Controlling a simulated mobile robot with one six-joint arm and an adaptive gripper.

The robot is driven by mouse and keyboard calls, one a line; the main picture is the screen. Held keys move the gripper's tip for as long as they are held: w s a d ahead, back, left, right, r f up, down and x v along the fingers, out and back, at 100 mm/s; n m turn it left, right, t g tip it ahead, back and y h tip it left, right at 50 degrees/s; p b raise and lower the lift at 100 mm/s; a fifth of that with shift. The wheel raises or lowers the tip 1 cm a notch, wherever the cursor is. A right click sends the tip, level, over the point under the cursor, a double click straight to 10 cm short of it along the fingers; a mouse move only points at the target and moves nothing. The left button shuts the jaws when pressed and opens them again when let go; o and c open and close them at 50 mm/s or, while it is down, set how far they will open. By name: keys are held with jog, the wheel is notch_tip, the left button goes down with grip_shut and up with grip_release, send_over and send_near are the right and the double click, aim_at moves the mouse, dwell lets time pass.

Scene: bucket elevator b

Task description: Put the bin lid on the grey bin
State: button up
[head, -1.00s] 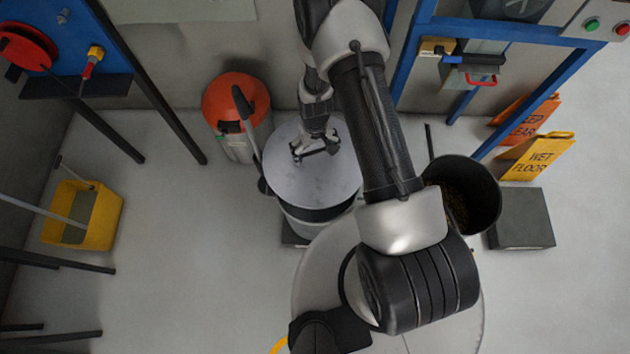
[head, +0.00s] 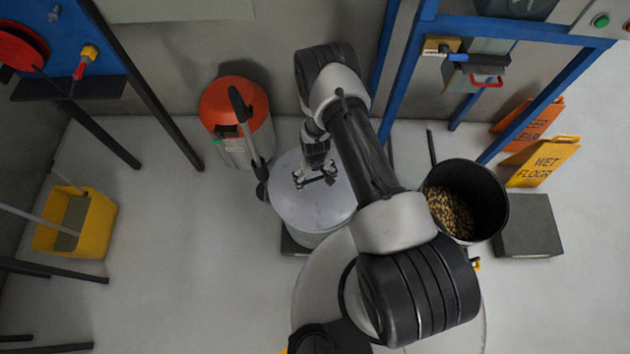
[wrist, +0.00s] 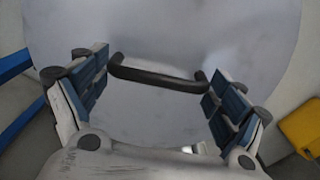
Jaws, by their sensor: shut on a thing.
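The bin lid (head: 312,214) is a round pale grey disc with a black bar handle (wrist: 155,77). It lies level over the grey bin (head: 316,241), and the two outlines line up closely in the head view. No dark gap shows between them there, but I cannot tell whether the rim is fully seated. My gripper (head: 315,180) is above the middle of the lid, shut on its handle. In the wrist view my gripper (wrist: 160,95) has one finger at each end of the handle, with the lid's face (wrist: 220,30) filling most of the picture. The bin is hidden there.
An orange-topped canister (head: 235,110) with a black hose stands close behind left of the bin. A black bucket (head: 490,195) with yellowish contents is at right, near a dark block (head: 528,228) and a wet floor sign (head: 543,163). A yellow mop bucket (head: 95,222) is far left.

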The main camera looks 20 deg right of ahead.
notch_tip(320, 180, down, 2)
jog(key=shift+r, duration=0.1)
jog(key=o, duration=1.7)
